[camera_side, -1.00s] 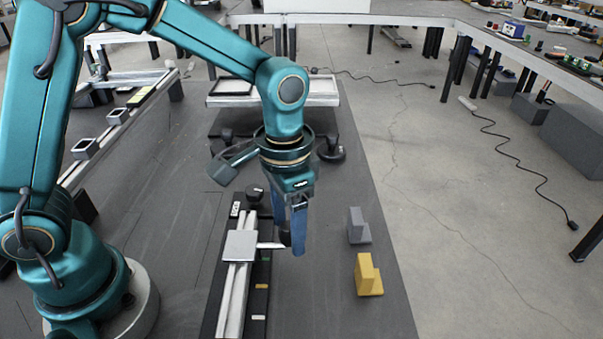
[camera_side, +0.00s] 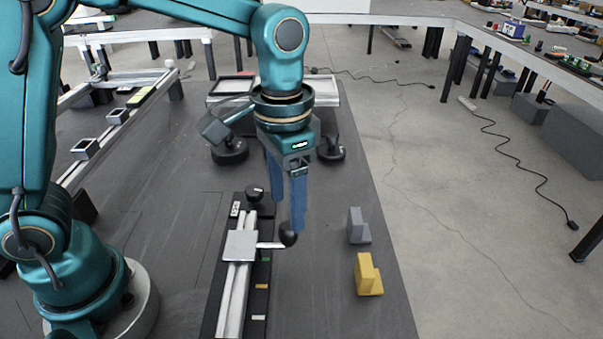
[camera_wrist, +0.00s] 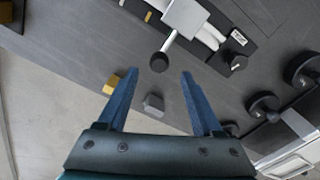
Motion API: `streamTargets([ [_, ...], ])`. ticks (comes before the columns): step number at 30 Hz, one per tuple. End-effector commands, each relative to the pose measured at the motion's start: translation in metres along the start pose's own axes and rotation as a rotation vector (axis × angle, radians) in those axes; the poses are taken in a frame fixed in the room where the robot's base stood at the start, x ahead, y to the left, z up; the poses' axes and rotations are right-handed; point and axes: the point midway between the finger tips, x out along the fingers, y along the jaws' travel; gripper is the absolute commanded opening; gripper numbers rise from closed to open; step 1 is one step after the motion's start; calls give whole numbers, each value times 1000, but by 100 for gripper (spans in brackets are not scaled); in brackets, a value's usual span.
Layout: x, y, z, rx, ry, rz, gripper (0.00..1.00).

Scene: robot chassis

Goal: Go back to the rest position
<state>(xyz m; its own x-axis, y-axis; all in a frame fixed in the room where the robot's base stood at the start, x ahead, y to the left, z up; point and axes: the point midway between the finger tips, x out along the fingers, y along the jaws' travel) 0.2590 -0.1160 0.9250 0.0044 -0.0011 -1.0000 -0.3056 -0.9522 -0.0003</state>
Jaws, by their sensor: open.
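My gripper (camera_side: 287,205) has two blue fingers and points down. It is open and empty, with its fingertips a little above and behind the black ball knob (camera_side: 288,234) of the slider's handle. In the wrist view the fingers stand apart (camera_wrist: 157,85), with the knob (camera_wrist: 159,62) seen beyond the gap between the tips, apart from both. The knob sits on a short silver rod fixed to a grey slider block (camera_side: 240,245), which rides on a pale rail (camera_side: 232,300).
A grey stepped block (camera_side: 357,226) and a yellow stepped block (camera_side: 367,275) stand right of the rail. Black round weights (camera_side: 230,152) and a white-framed tray (camera_side: 325,88) lie at the back. Small square holders (camera_side: 85,149) are at the left. The mat right of the rail is mostly clear.

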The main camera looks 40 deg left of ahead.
Motion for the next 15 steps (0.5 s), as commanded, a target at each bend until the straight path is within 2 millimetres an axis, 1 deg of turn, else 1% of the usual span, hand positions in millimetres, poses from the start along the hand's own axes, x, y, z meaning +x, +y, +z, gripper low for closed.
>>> streamTargets([
  [3,-15,-6,-2,-22,52,-2,67],
  [5,-26,-11,2,-41,86,-5,67],
  [9,-53,-24,21,-97,182,-15,67],
  [12,-65,-31,39,-139,249,-25,67],
  [15,-72,-37,58,-181,314,-37,67],
])
